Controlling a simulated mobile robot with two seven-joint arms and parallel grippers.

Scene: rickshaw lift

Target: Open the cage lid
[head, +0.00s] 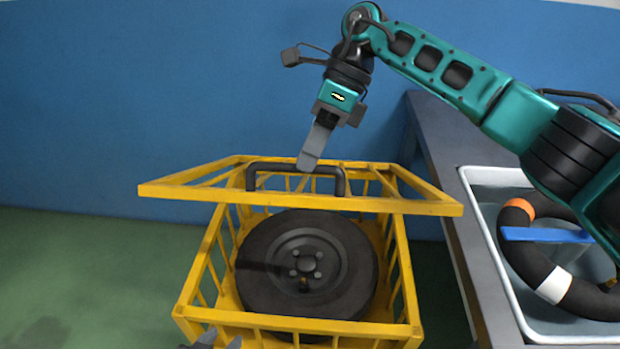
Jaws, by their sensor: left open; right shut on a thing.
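The yellow cage (404,285) stands on the floor in the middle of the view. Its yellow lid (420,206) is a frame with a black bar handle (270,167). The lid's near edge is raised clear of the cage's front rim, so the lid is partly open. My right gripper (309,160) reaches down from above and is shut on the lid handle. Its fingers hide part of the bar. A black wheel (308,265) with a grey hub lies inside the cage. Only the tips of my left gripper (212,341) show at the bottom edge, open, by the cage's front left corner.
A grey table (437,140) stands right of the cage, close to it. On it is a pale tray (480,190) with a black ring (517,240) banded orange and white, and a blue bar (545,235). A blue wall is behind. The green floor at left is clear.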

